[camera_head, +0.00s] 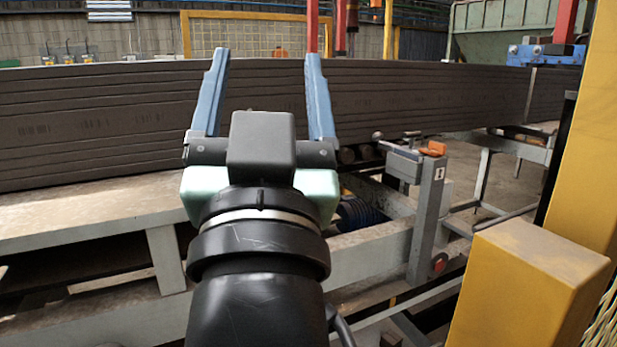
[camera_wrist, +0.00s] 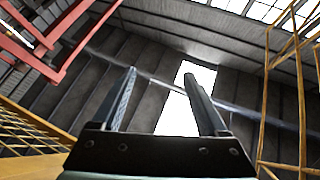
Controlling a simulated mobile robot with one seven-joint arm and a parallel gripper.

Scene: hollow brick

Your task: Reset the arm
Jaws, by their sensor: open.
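My gripper (camera_head: 266,62) stands in the middle of the head view, its two blue fingers pointing up and spread wide apart. Nothing is between the fingers. My black arm rises from the bottom edge below it. In the wrist view my gripper (camera_wrist: 161,78) is also open and empty, pointing up at the dark ceiling and a bright skylight (camera_wrist: 180,105).
A long dark stack of layered material (camera_head: 90,125) crosses behind my gripper. A pale metal frame (camera_head: 95,215) lies below it. A grey post (camera_head: 425,215) with an orange part stands to the right. A yellow block (camera_head: 530,285) and yellow column fill the right side.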

